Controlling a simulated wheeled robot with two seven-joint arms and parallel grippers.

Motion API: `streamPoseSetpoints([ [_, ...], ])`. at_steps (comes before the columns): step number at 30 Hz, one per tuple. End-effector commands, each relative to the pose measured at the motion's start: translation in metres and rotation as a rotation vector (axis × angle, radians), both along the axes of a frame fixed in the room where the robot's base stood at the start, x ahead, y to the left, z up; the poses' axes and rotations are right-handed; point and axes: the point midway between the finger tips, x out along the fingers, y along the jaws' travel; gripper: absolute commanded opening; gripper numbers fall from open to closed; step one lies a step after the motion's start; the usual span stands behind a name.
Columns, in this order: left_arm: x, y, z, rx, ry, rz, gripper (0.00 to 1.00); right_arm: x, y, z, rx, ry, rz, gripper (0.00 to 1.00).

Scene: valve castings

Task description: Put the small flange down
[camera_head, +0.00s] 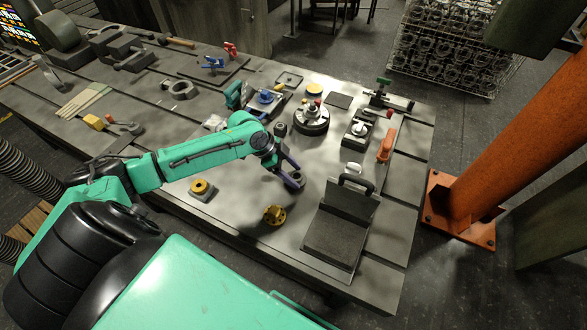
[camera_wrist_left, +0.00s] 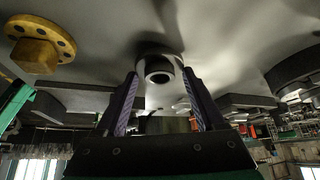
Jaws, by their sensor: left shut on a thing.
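My left gripper (camera_head: 291,177) reaches down over the front middle of the steel table (camera_head: 240,225). Its dark purple fingers are shut on a small grey flange (camera_head: 296,180), low at the tabletop. In the left wrist view the flange (camera_wrist_left: 160,67) shows as a short grey ring with a dark round bore, between the fingertips. The wrist picture has the tabletop at its top. I cannot tell whether the flange touches the table. My right gripper is in neither view.
A yellow flange (camera_head: 274,215) lies just in front of the gripper. A yellow part on a grey block (camera_head: 201,196) stands to the left. An angle plate with a black handle (camera_head: 340,215) stands to the right. Behind are a round fixture (camera_head: 311,122) and an orange piece (camera_head: 386,145).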

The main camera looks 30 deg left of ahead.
Motion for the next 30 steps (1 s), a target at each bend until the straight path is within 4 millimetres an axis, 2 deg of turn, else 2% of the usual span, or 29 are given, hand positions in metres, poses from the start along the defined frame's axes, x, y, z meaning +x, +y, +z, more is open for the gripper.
streamPoseSetpoints([
  [21,0.0004,-0.0005,-0.0069,-0.001,-0.002,0.000,0.00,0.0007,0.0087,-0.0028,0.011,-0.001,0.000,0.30],
  [22,0.0005,-0.0005,-0.0067,-0.001,-0.002,0.000,0.79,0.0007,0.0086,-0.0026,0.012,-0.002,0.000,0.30],
  [23,0.0004,-0.0005,-0.0066,-0.001,-0.002,0.000,0.90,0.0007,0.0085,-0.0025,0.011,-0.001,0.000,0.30],
  [24,0.0004,-0.0005,-0.0066,-0.001,-0.002,0.000,1.00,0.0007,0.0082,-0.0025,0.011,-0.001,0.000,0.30],
  [30,-0.0003,-0.0002,-0.0072,0.000,0.001,-0.001,1.00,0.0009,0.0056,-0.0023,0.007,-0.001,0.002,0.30],
])
